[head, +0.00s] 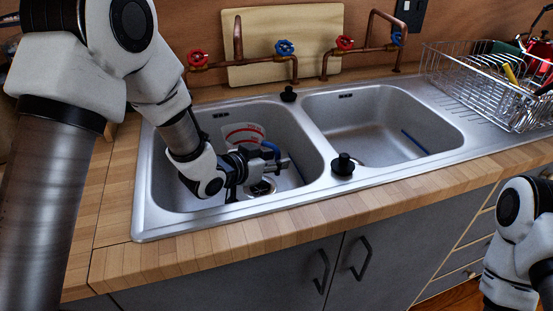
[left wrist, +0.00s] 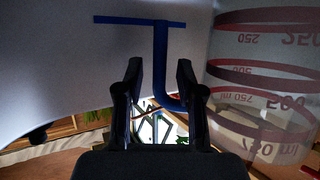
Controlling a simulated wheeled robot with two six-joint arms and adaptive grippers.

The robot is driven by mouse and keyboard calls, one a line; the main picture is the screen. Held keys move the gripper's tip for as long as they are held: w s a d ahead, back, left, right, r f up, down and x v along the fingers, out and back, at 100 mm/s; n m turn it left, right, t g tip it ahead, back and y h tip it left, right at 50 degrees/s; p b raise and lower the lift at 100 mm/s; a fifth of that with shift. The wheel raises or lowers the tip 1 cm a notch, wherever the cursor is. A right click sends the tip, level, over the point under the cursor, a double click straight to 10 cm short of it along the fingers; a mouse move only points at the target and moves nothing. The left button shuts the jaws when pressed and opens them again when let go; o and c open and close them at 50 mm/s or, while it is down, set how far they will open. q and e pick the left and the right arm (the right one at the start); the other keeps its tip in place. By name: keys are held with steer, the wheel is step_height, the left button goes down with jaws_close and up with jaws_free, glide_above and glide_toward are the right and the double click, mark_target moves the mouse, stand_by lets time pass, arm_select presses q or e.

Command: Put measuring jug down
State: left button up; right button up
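The measuring jug (head: 240,131), clear with red markings, stands in the left sink basin (head: 177,150), partly hidden by my left gripper (head: 282,163). In the left wrist view the jug (left wrist: 262,75) fills the right side, with its scale upside down. A blue curved bar (left wrist: 160,62), apparently its handle, shows between the two fingers of my left gripper (left wrist: 159,75). The fingers are apart, with a gap on each side of the bar. I cannot tell whether the jug's base rests flat. My right gripper is outside the view.
The right basin (head: 375,120) is empty except for a blue strip on its wall. A wire dish rack (head: 490,85) with dishes stands at the right. Copper taps (head: 240,62) and a wooden board (head: 300,30) are behind. The front counter edge (head: 250,228) is clear.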

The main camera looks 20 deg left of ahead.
arm_select(q)
steer(key=v, duration=1.1)
steer(key=shift+s+p, duration=0.1)
steer(key=shift+p, duration=0.2)
